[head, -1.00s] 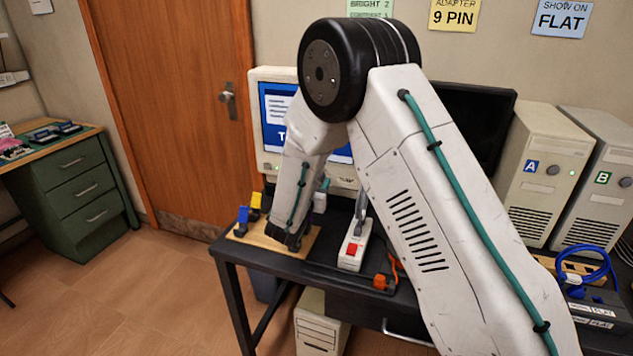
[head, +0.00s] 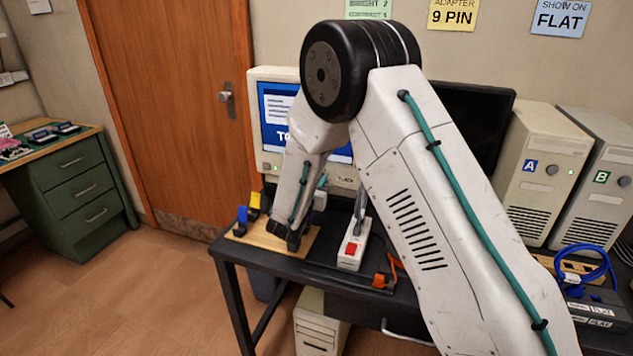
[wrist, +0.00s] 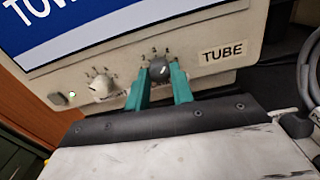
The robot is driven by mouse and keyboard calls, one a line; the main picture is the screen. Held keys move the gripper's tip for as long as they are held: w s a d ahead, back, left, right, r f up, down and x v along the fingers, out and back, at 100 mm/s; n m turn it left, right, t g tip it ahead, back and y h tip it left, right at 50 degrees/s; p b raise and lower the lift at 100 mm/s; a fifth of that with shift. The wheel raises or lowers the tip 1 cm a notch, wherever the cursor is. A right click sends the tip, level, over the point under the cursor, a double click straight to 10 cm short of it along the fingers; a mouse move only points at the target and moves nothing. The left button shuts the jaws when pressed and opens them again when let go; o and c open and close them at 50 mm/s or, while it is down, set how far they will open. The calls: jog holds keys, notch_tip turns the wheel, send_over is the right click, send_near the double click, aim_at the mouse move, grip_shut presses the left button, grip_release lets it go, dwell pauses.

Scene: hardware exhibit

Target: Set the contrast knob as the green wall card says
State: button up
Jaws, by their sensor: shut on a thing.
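The tube monitor (head: 259,140) stands on the dark desk with a lit blue screen; its bezel, labelled TUBE, fills the top of the wrist view (wrist: 228,72). I cannot read the knobs' names. The green wall card (head: 368,9) is cut off at the top of the head view; its lower line is not legible.
A power strip with a red switch (head: 352,248) and a wooden board (head: 262,238) with blue and yellow plugs lie before the monitor. A dark flat screen (head: 480,125) and computer towers A (head: 540,150) and B (head: 603,150) stand to the right.

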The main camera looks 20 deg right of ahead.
jog(key=shift+m, duration=3.5)
jog(key=o, duration=1)
jog(key=shift+a, duration=0.1)
jog(key=v, duration=0.7)
jog(key=shift+s+a, duration=0.2)
jog(key=shift+s, duration=0.15)
